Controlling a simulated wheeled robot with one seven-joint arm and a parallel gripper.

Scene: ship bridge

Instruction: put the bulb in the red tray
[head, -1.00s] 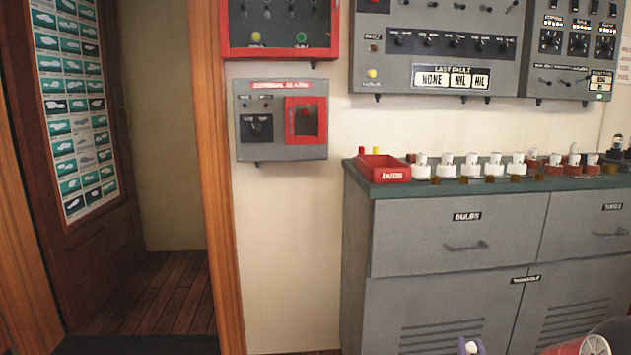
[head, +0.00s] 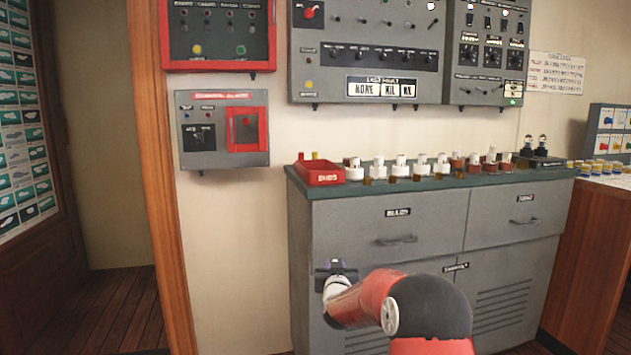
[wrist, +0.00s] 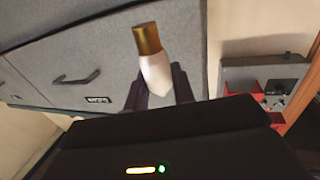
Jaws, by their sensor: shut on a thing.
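The red tray (head: 320,173) sits at the left end of the dark green cabinet top in the head view. A label is on its front; its inside is hardly visible. My gripper (head: 336,268) is in front of the grey cabinet, below the tray. In the wrist view my gripper (wrist: 158,95) is shut on the bulb (wrist: 154,72), which has a pale white body and a brass-coloured cap pointing away from the fingers. The bulb cannot be made out in the head view.
White lamp holders (head: 401,165) and small amber pieces stand in a row right of the tray. The grey cabinet (head: 370,238) has drawers with protruding handles. A grey alarm box (head: 222,130) hangs on the wall to the left.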

